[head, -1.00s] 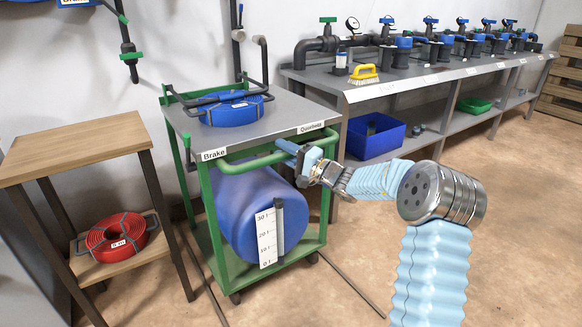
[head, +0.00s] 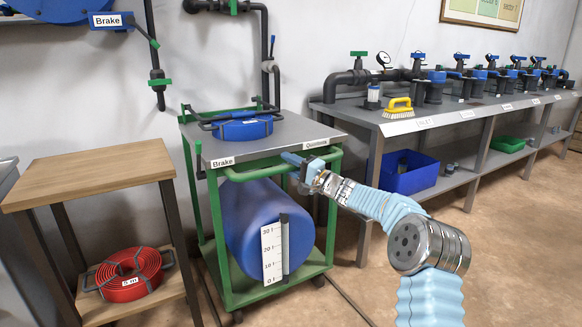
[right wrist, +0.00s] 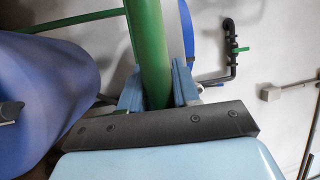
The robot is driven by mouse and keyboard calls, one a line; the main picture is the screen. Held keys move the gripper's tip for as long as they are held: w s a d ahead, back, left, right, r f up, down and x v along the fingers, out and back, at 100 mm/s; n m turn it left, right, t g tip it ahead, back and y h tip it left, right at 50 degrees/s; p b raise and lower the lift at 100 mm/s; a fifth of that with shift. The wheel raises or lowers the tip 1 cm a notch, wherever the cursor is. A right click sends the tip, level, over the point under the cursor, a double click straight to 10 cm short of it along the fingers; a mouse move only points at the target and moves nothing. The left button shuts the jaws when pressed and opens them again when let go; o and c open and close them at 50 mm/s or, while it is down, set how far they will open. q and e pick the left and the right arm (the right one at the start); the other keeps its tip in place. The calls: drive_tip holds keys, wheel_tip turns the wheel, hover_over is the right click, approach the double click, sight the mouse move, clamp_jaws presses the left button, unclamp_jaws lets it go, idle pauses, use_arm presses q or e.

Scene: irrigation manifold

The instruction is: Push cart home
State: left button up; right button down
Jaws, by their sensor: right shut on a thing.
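The green-framed cart (head: 250,291) stands against the back wall. It has a grey top labelled "Brake" and "Quinlivens" or similar, a blue barrel (head: 262,215) with a litre scale on its lower deck, and a coiled blue hose (head: 243,130) on top. My right gripper (head: 300,163) is at the right end of the cart's front push bar. In the right wrist view its two blue fingers (right wrist: 157,85) are closed around the green bar (right wrist: 148,50). My left gripper is not in view.
A wooden side table (head: 95,175) with a red coiled hose (head: 130,274) on its shelf stands left of the cart. The long grey bench (head: 440,112) with pipes and valves is close on the right, with a blue bin (head: 408,174) beneath. Floor in front is mostly clear.

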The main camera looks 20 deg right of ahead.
drive_tip(key=shift+w+r, duration=0.1)
drive_tip(key=c, duration=0.9)
unclamp_jaws()
drive_tip(key=shift+w+a, duration=0.1)
drive_tip(key=shift+w, duration=0.05)
drive_tip(key=shift+s+d+f, duration=0.25)
drive_tip(key=shift+s+d, duration=0.05)
drive_tip(key=shift+s, duration=0.15)
drive_tip(key=b+v, duration=0.1)
drive_tip(key=v, duration=1.1)
drive_tip(key=shift+s+b, duration=0.4)
drive_tip(key=shift+f, duration=0.15)
